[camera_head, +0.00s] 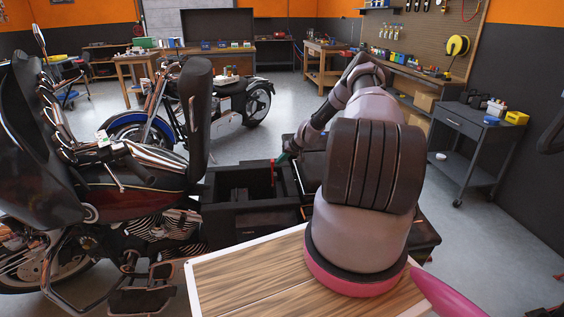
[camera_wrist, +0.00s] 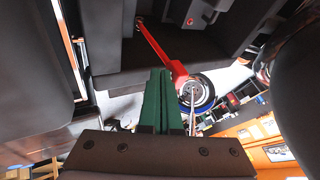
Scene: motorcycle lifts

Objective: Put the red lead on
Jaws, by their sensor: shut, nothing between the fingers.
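The red lead (camera_wrist: 160,45) shows in the wrist view as a red strip running from the upper left down to a thicker red end just beyond my fingertips. My gripper (camera_wrist: 164,74) has green fingers that are shut and empty. The fingertips are close to the lead's lower end; I cannot tell whether they touch it. In the head view, a small red upright piece, likely the lead (camera_head: 275,172), shows in the black open bay (camera_head: 222,182) beside the motorcycle. My gripper (camera_head: 283,157) is at that bay's right side, small and partly hidden by the bay and my arm.
A dark motorcycle (camera_head: 125,185) stands on the left, close to the bay. A second motorcycle (camera_head: 220,105) stands behind. A wooden-topped surface (camera_head: 245,280) is in front. A grey cart (camera_head: 470,125) stands right.

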